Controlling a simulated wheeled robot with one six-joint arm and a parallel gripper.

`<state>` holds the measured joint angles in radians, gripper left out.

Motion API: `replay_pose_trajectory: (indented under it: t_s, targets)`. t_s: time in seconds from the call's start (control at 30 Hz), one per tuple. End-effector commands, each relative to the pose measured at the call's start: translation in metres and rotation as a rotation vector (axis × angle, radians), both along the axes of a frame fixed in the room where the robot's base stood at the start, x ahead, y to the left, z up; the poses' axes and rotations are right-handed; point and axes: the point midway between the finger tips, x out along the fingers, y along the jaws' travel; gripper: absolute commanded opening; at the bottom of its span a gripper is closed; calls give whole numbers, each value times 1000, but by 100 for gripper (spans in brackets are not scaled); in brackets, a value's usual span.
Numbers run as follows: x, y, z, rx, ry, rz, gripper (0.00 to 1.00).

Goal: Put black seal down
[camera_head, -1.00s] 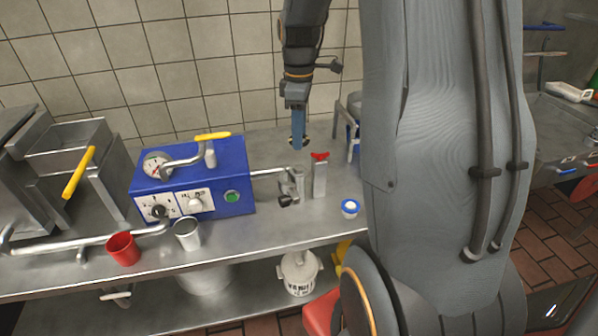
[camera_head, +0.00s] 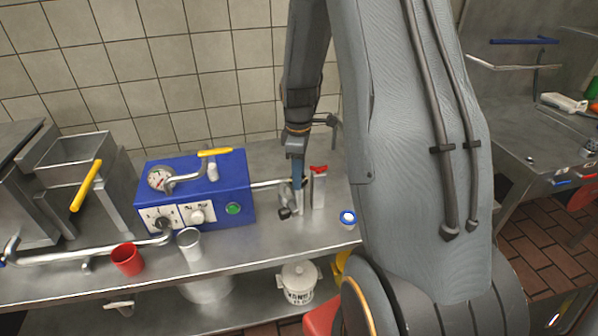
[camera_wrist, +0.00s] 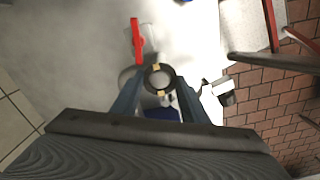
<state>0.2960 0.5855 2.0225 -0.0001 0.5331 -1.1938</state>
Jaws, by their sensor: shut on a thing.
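My gripper (camera_wrist: 159,88) is shut on the black seal (camera_wrist: 151,68), a dark ring with small tan patches held between the two blue fingertips in the wrist view. In the head view my gripper (camera_head: 298,172) points down just behind the metal outlet fitting (camera_head: 291,204) of the blue machine and left of the metal post with a red top (camera_head: 319,169). The seal cannot be made out clearly in the head view. A round grey shape lies behind the ring in the wrist view; I cannot tell whether they touch.
The blue machine (camera_head: 221,180) with a gauge and yellow lever stands left of my gripper. A red cup (camera_head: 127,260) and a white cup (camera_head: 190,245) stand at the front edge. A blue-rimmed small container (camera_head: 348,217) sits right of the post. Bare steel counter (camera_head: 270,237) lies in front.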

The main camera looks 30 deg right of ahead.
Motion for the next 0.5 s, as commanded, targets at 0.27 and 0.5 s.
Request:
replay_pose_trajectory:
  t_s: [0.27,0.5]
  targets:
    - [0,0,-2,0,0,0,20]
    - [0,0,-8,1,1,0,20]
